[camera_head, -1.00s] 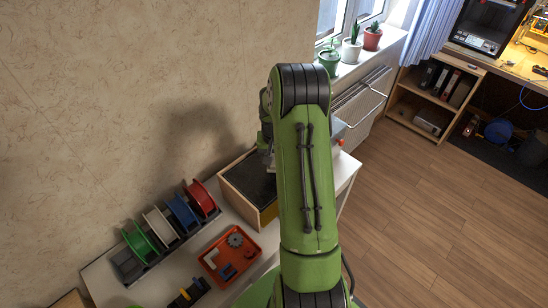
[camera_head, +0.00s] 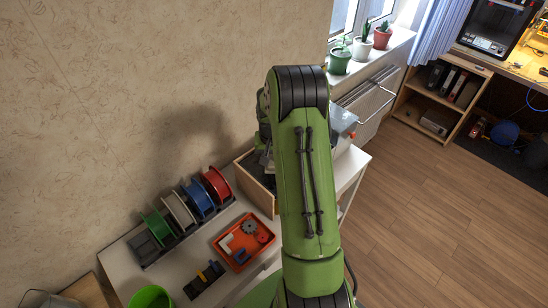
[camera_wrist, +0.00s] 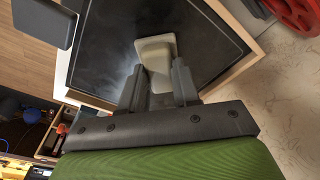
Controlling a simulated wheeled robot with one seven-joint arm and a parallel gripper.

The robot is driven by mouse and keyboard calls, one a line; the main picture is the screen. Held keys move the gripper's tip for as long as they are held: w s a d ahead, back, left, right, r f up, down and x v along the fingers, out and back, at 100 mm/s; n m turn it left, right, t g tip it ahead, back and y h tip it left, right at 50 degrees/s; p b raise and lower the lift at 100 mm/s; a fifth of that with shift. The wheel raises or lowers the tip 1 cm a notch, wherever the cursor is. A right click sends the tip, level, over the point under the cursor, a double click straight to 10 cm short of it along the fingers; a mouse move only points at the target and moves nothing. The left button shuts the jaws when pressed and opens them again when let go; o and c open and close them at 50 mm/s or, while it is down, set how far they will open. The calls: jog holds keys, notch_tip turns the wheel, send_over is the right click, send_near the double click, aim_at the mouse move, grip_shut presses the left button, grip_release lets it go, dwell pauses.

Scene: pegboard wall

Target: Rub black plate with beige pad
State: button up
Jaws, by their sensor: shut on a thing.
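The black plate (camera_wrist: 108,38) is a dark square surface set in a light wooden frame, with a pale hazy smear left of the pad in the wrist view. The beige pad (camera_wrist: 155,52) is a small rounded block between my fingers, over the plate. I cannot tell whether it touches the plate. My gripper (camera_wrist: 159,72) is shut on the pad. In the head view, my arm hides the pad and most of the plate, and the wooden box (camera_head: 251,179) around the plate shows only at its left side.
A rack of coloured spools (camera_head: 198,197) stands left of the box against the wall. An orange tray (camera_head: 243,241) with small parts lies in front. A green bin (camera_head: 151,297) is at the bottom. A dark grey block (camera_wrist: 45,22) shows at the wrist view's upper left.

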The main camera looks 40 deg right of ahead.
notch_tip(320, 180, up, 3)
jog(key=shift+w+f, duration=0.1)
jog(key=shift+f, duration=0.1)
jog(key=shift+d+r+p, duration=0.35)
jog(key=shift+r+p, duration=0.3)
jog(key=shift+p, duration=0.15)
jog(key=shift+a+r+p, duration=0.2)
jog(key=shift+r+p, duration=0.55)
jog(key=shift+r, duration=0.45)
jog(key=shift+d+r+p, duration=0.1)
jog(key=shift+r+p, duration=0.45)
jog(key=shift+r, duration=0.3)
